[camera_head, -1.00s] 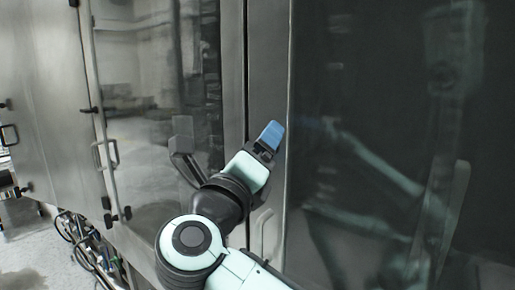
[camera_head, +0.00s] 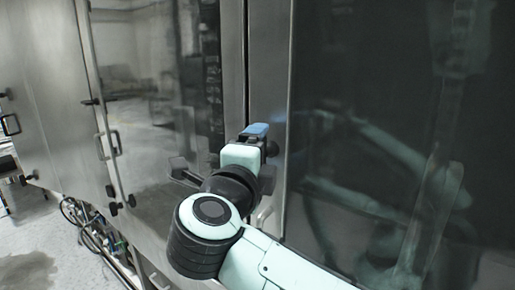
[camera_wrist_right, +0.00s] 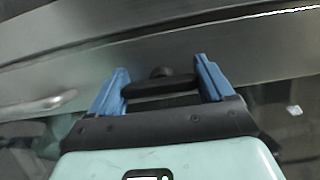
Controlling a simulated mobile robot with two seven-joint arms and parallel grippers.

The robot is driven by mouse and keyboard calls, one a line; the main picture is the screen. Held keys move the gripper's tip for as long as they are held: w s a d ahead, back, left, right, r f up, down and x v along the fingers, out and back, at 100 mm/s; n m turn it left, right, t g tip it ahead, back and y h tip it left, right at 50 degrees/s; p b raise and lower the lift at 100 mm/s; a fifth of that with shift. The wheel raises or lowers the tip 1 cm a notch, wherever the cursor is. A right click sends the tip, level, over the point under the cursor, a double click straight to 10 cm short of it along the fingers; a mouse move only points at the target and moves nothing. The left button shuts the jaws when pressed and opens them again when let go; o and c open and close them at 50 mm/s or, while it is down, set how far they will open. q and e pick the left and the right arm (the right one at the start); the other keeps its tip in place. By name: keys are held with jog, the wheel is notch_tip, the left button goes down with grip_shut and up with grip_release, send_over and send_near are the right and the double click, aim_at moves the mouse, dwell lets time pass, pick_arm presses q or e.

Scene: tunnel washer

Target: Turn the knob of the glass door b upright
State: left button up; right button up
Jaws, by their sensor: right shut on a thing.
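The knob (camera_wrist_right: 160,85) is black, with a bar and a round hub, and shows in the right wrist view on a steel door frame. My right gripper (camera_wrist_right: 161,76) has its two blue fingers at the bar's two ends, shut on it. In the head view the gripper (camera_head: 256,131) is at the steel strip beside the dark glass door (camera_head: 390,70); it hides the knob there. I cannot tell the knob's exact angle to the door. My left gripper is not in view.
A pale door handle (camera_head: 265,213) sits just below my right wrist. Left is another glass door (camera_head: 150,80) with a handle (camera_head: 108,145) and black latches. Cables (camera_head: 90,225) lie low at the left. The dark glass shows reflections of my arms.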

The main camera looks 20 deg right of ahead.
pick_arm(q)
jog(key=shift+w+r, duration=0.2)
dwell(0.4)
pick_arm(e)
jog(key=o, duration=0.9)
jog(key=shift+a, duration=0.1)
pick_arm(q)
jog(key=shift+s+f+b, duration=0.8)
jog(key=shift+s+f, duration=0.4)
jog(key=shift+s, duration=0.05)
pick_arm(e)
jog(key=shift+v, duration=6.7)
